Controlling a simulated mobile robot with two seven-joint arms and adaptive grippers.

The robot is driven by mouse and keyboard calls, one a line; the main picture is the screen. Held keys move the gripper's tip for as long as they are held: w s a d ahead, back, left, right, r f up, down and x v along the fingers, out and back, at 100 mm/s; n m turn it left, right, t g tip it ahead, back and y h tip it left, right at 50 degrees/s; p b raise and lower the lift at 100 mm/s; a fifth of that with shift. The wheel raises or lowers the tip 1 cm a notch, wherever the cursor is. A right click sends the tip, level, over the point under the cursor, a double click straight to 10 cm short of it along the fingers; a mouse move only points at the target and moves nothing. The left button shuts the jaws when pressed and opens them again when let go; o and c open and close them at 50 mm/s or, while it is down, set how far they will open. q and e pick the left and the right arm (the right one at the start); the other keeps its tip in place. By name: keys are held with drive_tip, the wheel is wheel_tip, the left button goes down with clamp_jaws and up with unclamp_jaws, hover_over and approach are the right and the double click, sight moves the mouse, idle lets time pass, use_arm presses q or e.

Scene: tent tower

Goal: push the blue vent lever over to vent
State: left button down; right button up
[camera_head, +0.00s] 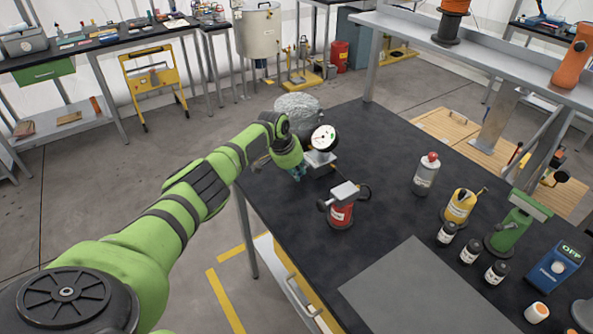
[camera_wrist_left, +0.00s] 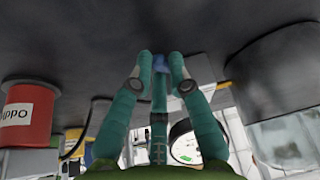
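My left gripper (camera_head: 297,174) reaches down at the table's far left corner, beside the grey gauge stand. In the left wrist view its teal fingers (camera_wrist_left: 160,60) converge, with their tips a little apart. A small blue patch (camera_wrist_left: 160,63) shows between the tips. It may be the vent lever, but its shape, its position and any contact with the fingers are unclear. No blue lever can be made out in the head view, where the gripper covers that spot. A white dial gauge (camera_head: 323,138) stands just right of the gripper. My right gripper is not in view.
A rounded grey vessel (camera_head: 297,105) stands behind the gripper. Several bottles and a blue box (camera_head: 553,270) are at right. The grey mat (camera_head: 420,290) is clear.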

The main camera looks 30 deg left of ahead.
use_arm(q)
drive_tip(key=n+p, duration=0.1)
drive_tip(key=p, duration=0.1)
drive_tip(key=shift+d+r+p, duration=0.3)
drive_tip(key=shift+d, duration=0.05)
drive_tip(key=shift+d+f+n+y+p, duration=0.15)
drive_tip(key=shift+n+y+p, duration=0.15)
drive_tip(key=shift+n+y, duration=0.15)
drive_tip(key=shift+d+f+n, duration=0.1)
drive_tip(key=shift+n, duration=0.25)
drive_tip(key=shift+w, duration=0.1)
drive_tip(key=c, duration=1.2)
unclamp_jaws()
